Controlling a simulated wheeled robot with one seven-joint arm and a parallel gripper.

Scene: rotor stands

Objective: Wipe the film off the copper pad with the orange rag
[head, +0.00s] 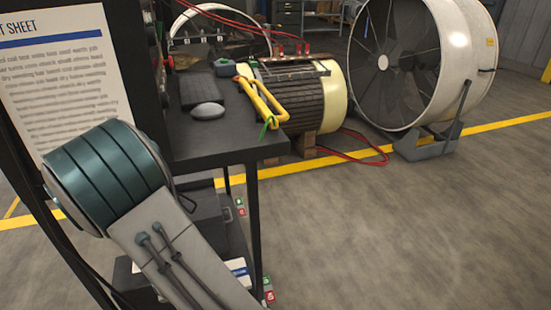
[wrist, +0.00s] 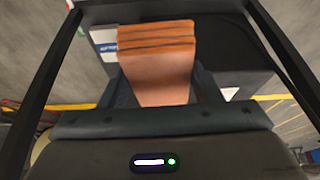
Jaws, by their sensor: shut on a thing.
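The orange rag (wrist: 157,55) shows in the wrist view as a folded, layered orange block. My gripper (wrist: 160,88) is shut on it, with one dark finger on each side of its lower part. The rag's far end sticks out beyond the fingertips, over or against a dark box; I cannot tell whether it touches. In the head view my arm covers the lower left, and neither the gripper nor the rag shows. I cannot make out the copper pad or its film in either view.
Black frame bars (wrist: 50,85) flank my gripper in the wrist view. A dark box (wrist: 235,55) lies beyond the rag. A motor (head: 310,100) and fan (head: 430,60) stand behind; right floor is clear.

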